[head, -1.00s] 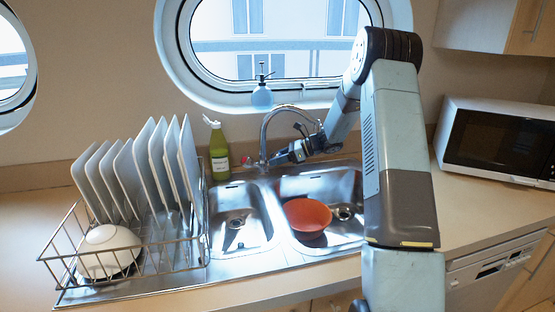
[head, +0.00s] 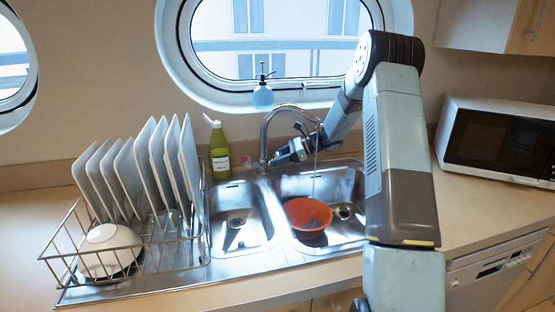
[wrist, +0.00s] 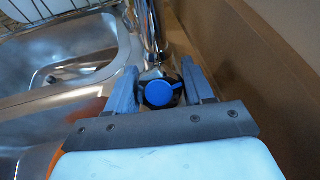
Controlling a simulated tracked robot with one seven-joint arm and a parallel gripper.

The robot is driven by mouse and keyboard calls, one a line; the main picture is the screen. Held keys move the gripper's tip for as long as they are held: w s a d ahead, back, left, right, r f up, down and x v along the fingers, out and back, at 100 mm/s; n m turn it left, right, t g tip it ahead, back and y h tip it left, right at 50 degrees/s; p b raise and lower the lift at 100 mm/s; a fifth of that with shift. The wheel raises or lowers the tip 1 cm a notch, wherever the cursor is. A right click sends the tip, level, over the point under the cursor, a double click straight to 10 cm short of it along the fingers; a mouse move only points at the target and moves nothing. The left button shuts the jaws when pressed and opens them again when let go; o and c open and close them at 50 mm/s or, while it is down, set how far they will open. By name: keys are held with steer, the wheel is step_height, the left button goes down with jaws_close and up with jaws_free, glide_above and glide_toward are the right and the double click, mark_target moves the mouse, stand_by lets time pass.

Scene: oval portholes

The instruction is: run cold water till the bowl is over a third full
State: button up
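An orange bowl (head: 296,216) sits in the right basin of the steel sink (head: 345,180). A thin stream of water (head: 316,160) falls from the curved spout of the tap (head: 264,140) into it. A greyish patch shows low in the bowl; the water depth is hard to tell. My gripper (head: 292,150) is at the tap's base, behind the basins. An orange edge of the bowl shows at lower left there.
A green bottle (head: 219,152) stands left of the tap and a blue pump bottle (head: 263,94) on the sill. A rack (head: 190,255) with plates and a white bowl (head: 110,250) is at left. A microwave (head: 500,140) stands at right. The left basin is empty.

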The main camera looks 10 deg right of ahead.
steer(key=o, duration=0.3)
steer(key=shift+o, duration=0.2)
steer(key=v, duration=1.3)
steer(key=shift+d, duration=0.45)
